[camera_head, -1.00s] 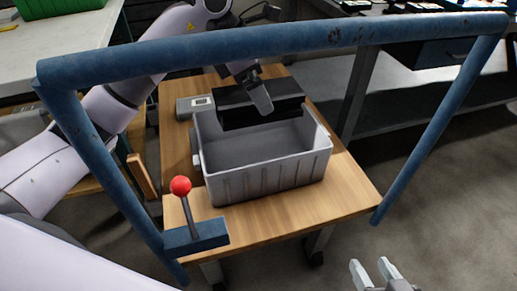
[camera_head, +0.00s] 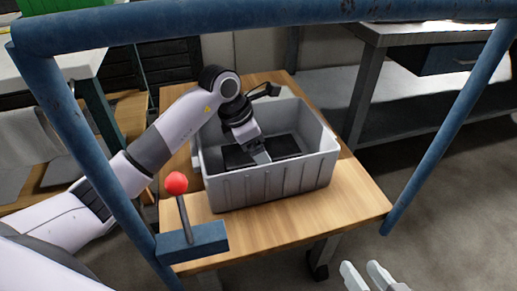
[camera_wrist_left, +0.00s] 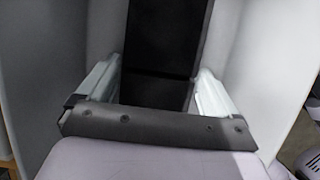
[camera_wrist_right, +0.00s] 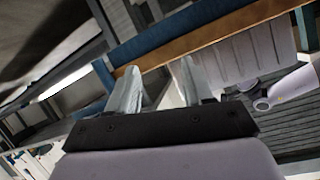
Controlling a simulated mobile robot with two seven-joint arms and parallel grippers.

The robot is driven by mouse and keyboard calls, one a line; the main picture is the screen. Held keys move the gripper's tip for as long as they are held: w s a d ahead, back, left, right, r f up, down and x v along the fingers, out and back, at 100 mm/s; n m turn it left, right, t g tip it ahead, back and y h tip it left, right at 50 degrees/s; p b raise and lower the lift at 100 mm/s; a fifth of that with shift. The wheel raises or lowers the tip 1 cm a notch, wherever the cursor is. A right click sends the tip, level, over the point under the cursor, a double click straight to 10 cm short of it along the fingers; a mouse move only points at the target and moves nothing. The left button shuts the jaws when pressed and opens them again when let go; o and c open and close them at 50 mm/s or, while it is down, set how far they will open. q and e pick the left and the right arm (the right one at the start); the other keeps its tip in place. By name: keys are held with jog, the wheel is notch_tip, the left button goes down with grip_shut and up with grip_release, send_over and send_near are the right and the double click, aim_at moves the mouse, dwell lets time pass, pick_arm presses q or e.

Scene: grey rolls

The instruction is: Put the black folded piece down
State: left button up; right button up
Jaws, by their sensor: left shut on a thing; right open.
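The black folded piece (camera_head: 283,147) is inside the grey bin (camera_head: 270,188), low between its walls. My left gripper (camera_head: 258,154) reaches down into the bin and is shut on the piece. In the left wrist view the dark piece (camera_wrist_left: 165,50) stands between the two fingers (camera_wrist_left: 158,88), with pale bin walls on both sides. Whether the piece touches the bin floor cannot be told. My right gripper (camera_head: 368,276) is open and empty at the bottom right, off the table. Its spread fingers also show in the right wrist view (camera_wrist_right: 158,85).
The bin stands on a wooden table (camera_head: 350,205). A lever with a red ball (camera_head: 176,183) on a blue base stands at the table's front left. A blue tube frame (camera_head: 250,22) crosses above and down both sides. Bare floor lies to the right.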

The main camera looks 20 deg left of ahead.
pick_arm(q)
jog(key=o, duration=0.9)
jog(key=shift+r, duration=0.15)
jog(key=p+v, duration=0.3)
jog(key=v, duration=0.9)
jog(key=shift+d, duration=0.1)
pick_arm(e)
jog(key=d, duration=0.1)
jog(key=d+h, duration=0.1)
jog(key=s+r, duration=0.1)
jog(key=shift+d+n, duration=0.3)
jog(key=shift+d, duration=0.1)
jog(key=shift+f, duration=0.1)
jog(key=shift+a, duration=0.15)
